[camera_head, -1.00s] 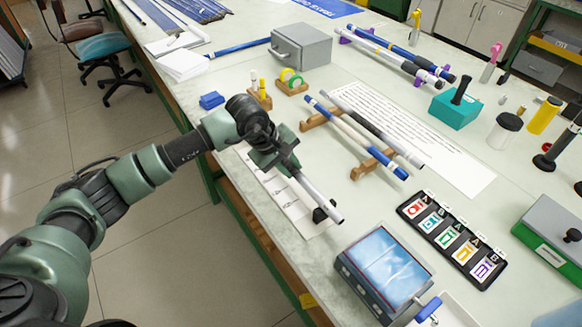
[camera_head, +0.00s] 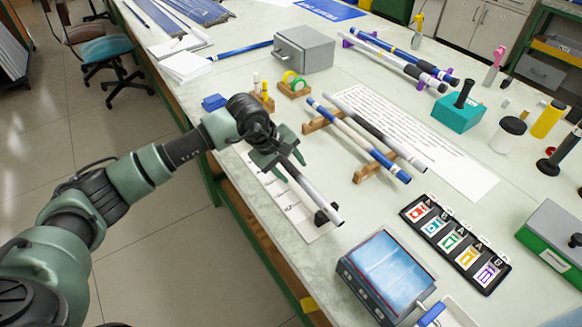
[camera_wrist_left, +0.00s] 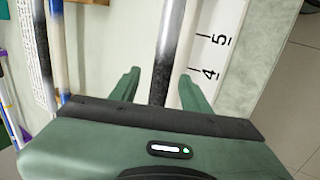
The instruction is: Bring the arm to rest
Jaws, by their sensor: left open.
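My left gripper (camera_head: 284,152) is over the near edge of the workbench, with its arm reaching in from the left. Its fingers are spread apart, one on each side of a dark and white rod (camera_head: 315,194). In the left wrist view the rod (camera_wrist_left: 171,37) runs between the open fingers (camera_wrist_left: 160,84), with a visible space on each side. The rod's near end lies at a small black support (camera_head: 328,213), above a white sheet with a printed scale (camera_wrist_left: 213,48). My right gripper is not in view.
Two rods (camera_head: 345,134) lie on wooden cradles (camera_head: 372,171) to the right. A blue-topped device (camera_head: 388,270) and a black panel of coloured labels (camera_head: 455,243) stand nearer.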

